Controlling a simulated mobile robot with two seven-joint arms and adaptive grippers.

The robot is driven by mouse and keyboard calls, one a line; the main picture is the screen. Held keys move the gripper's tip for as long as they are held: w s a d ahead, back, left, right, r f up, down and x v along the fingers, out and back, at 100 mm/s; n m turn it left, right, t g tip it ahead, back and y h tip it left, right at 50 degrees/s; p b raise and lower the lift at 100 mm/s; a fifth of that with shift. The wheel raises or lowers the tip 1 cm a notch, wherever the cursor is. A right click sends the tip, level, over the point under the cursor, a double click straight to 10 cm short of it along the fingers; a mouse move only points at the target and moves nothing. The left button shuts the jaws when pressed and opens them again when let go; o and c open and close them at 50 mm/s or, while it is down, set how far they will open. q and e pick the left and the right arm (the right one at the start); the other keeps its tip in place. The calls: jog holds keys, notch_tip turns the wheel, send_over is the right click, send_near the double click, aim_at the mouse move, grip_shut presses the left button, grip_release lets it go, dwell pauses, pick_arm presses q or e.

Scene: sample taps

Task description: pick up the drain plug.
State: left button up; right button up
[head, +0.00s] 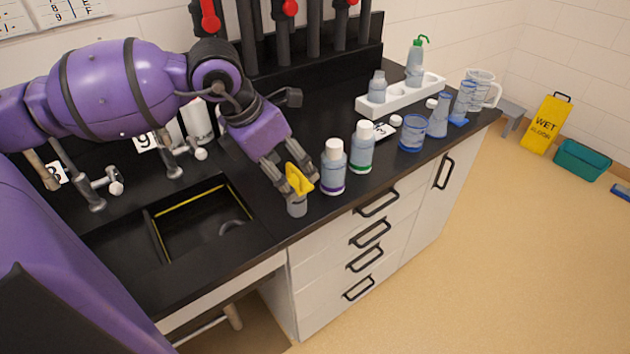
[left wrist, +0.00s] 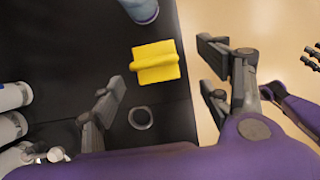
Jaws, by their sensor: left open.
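The drain plug (head: 299,180) has a yellow ridged top over what looks like a grey cylindrical body, and stands near the counter's front edge. In the left wrist view its yellow top (left wrist: 155,63) lies between my fingers and hides most of what is below. My left gripper (head: 293,184) is open, pointing down, with one finger on either side of the yellow top; contact cannot be told. It also shows in the left wrist view (left wrist: 168,82). Dark fingers at that view's right edge look like my right gripper (left wrist: 312,57); their opening is unclear.
A purple-ringed bottle (head: 333,168) stands close right of the plug, with a green-ringed bottle (head: 362,148) beyond it. The sink (head: 205,222) is to the left. A white rack (head: 400,97) stands further back.

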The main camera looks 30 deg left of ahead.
aim_at(295, 184)
pick_arm(q)
jog(key=shift+w+a, duration=0.15)
jog(key=shift+w, duration=0.1)
jog(key=x, duration=0.2)
jog(key=shift+s+f, duration=0.2)
jog(key=shift+f, duration=0.25)
jog(key=x, duration=0.3)
jog(key=shift+w+f, duration=0.25)
jog(key=shift+f, duration=0.3)
jog(key=c, duration=1)
jog(key=shift+w, duration=0.1)
jog(key=c, duration=0.5)
pick_arm(e)
jog(key=shift+s+d+f+g, duration=0.1)
jog(key=shift+s+f, duration=0.15)
jog(key=shift+s, duration=0.25)
jog(key=shift+s+f+g, duration=0.1)
jog(key=shift+s+f, duration=0.2)
jog(key=shift+s, duration=0.25)
jog(key=shift+s+d+f+g, duration=0.1)
jog(key=shift+s+f, duration=0.15)
jog(key=shift+s, duration=0.25)
